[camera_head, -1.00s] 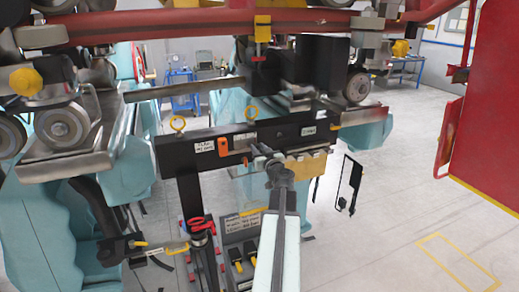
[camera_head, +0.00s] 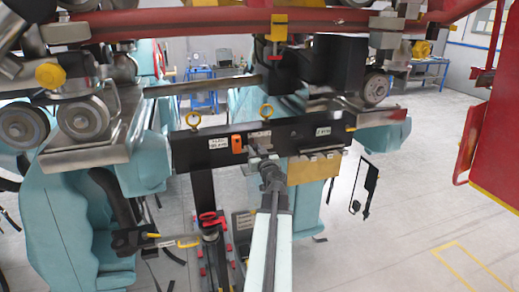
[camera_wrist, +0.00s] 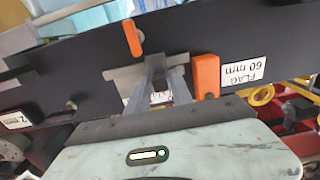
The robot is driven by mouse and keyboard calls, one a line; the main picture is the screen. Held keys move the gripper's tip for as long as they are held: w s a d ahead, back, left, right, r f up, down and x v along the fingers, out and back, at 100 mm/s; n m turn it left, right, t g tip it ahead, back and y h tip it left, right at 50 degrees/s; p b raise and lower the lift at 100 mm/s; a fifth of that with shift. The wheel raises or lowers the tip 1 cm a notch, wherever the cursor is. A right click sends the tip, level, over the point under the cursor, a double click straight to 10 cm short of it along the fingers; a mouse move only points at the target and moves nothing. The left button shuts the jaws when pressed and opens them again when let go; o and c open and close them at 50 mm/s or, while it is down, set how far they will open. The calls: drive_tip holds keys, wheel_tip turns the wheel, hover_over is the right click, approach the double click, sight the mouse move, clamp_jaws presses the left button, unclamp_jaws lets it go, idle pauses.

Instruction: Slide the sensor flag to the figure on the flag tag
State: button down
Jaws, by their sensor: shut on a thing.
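The flag tag (camera_head: 218,143) is a white label on the black beam and reads "FLAG 60 mm"; it shows upside down in the wrist view (camera_wrist: 243,70). An orange block (camera_wrist: 206,76) sits beside the tag, and a slim orange piece (camera_wrist: 132,37) stands on the other side of my gripper. My gripper (camera_wrist: 156,66) is shut on a small dark grip in front of a grey plate (camera_wrist: 120,76), which appears to be the sensor flag. In the head view my gripper (camera_head: 260,154) is right of the orange block (camera_head: 237,143). The fingers hide most of the scale.
The black beam (camera_head: 290,132) carries two yellow eyebolts and a second white label (camera_head: 323,131) at right. A tan block (camera_head: 315,168) hangs below the beam, close to my arm. Wheel assemblies (camera_head: 90,118) flank it. A red panel (camera_head: 495,130) stands far right; open floor lies before it.

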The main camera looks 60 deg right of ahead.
drive_tip(key=c, duration=1.4)
unclamp_jaws()
drive_tip(key=shift+d, duration=0.15)
drive_tip(key=shift+c, duration=0.2)
drive_tip(key=shift+o, duration=0.6)
drive_tip(key=shift+s+d, duration=0.1)
drive_tip(key=shift+d, duration=0.1)
drive_tip(key=shift+s, duration=0.1)
